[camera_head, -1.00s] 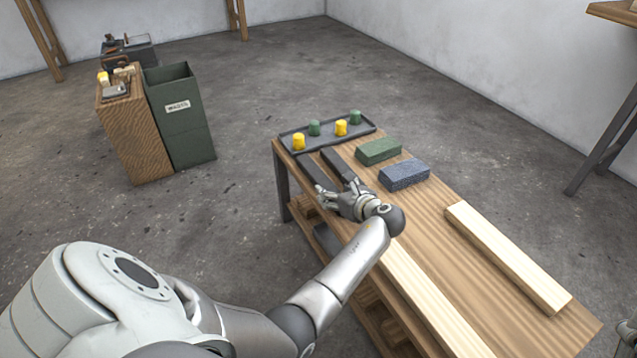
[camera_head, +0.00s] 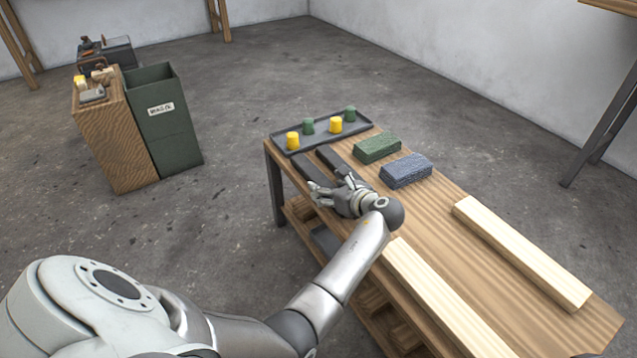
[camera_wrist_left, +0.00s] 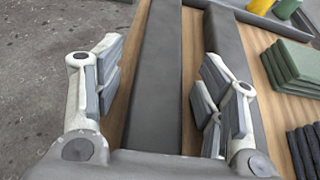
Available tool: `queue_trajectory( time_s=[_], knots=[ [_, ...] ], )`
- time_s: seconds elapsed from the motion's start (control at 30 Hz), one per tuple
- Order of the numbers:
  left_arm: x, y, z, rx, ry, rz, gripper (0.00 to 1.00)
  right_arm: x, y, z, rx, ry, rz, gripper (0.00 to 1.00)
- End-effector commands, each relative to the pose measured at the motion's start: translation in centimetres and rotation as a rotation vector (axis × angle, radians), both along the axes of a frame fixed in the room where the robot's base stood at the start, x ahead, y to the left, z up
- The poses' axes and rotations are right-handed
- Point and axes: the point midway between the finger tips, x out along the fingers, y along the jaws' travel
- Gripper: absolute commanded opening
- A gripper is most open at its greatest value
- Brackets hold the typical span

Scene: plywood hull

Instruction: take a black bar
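Two black bars lie side by side on the wooden workbench. The left bar (camera_head: 309,172) runs toward the tray, and the right bar (camera_head: 333,160) lies beside it. In the left wrist view the left bar (camera_wrist_left: 165,75) runs lengthwise between my open fingers, and the right bar (camera_wrist_left: 232,75) is partly behind the right finger. My left gripper (camera_head: 325,187) is open and empty over the near part of the bars; it also shows in the left wrist view (camera_wrist_left: 165,90). I cannot tell how high the fingers are above the bench. My right gripper is not in view.
A tray (camera_head: 284,146) with yellow and green pegs stands at the bench's far end. Pale planks (camera_head: 520,250) lie nearer. A dark green bin (camera_head: 165,125) stands on the floor.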

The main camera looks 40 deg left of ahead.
Motion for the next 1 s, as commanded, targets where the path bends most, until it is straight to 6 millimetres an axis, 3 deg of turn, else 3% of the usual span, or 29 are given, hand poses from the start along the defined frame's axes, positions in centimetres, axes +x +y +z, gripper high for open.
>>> queue_trajectory(
  time_s=[0.07, 0.47, 0.77, 1.0],
  knots=[
    [0.0, 0.0, 0.0, 0.000, -0.001, -0.001, 0.53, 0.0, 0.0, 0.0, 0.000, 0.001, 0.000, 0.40],
    [0.0, 0.0, 0.0, 0.000, 0.000, -0.001, 0.02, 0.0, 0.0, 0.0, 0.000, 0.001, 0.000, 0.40],
    [0.1, 0.0, 0.4, 0.003, -0.004, -0.001, 0.02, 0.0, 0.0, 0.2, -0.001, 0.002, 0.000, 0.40],
    [0.1, 0.0, 2.0, 0.004, -0.004, -0.001, 0.02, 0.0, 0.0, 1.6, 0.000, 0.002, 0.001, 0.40]
  ],
)
